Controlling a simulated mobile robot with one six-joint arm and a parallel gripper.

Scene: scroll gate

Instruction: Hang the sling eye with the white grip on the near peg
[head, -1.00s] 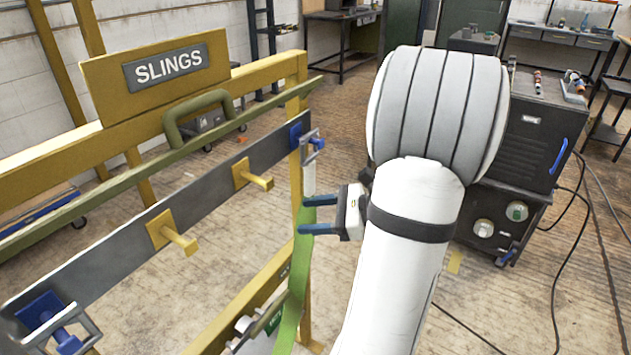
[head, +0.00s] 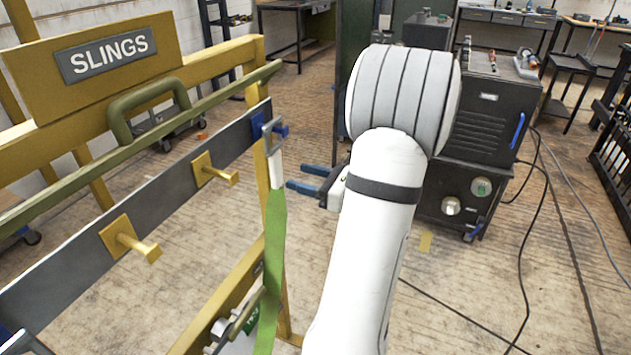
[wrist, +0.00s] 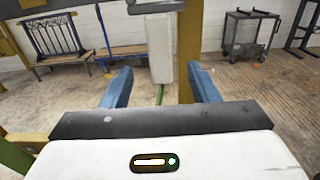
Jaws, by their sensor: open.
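The sling's metal eye (head: 268,138) is at the blue peg (head: 281,131) at the far end of the rail and appears to hang on it. Its white grip (head: 276,166) is below the eye, with a green strap (head: 271,260) hanging down. My gripper (head: 295,178) is open and empty, just right of the grip and apart from it. In the wrist view the white grip (wrist: 161,58) stands ahead, between the blue fingers in the picture. Another blue peg (head: 18,342) is at the near end, cut off by the frame's corner.
Two yellow pegs (head: 128,240) (head: 216,171) stick out of the grey rail (head: 70,258) between the blue ones. A green bar with a handle (head: 150,98) runs above the rail. A dark cabinet (head: 480,130) stands right of my arm. Floor cables lie further right.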

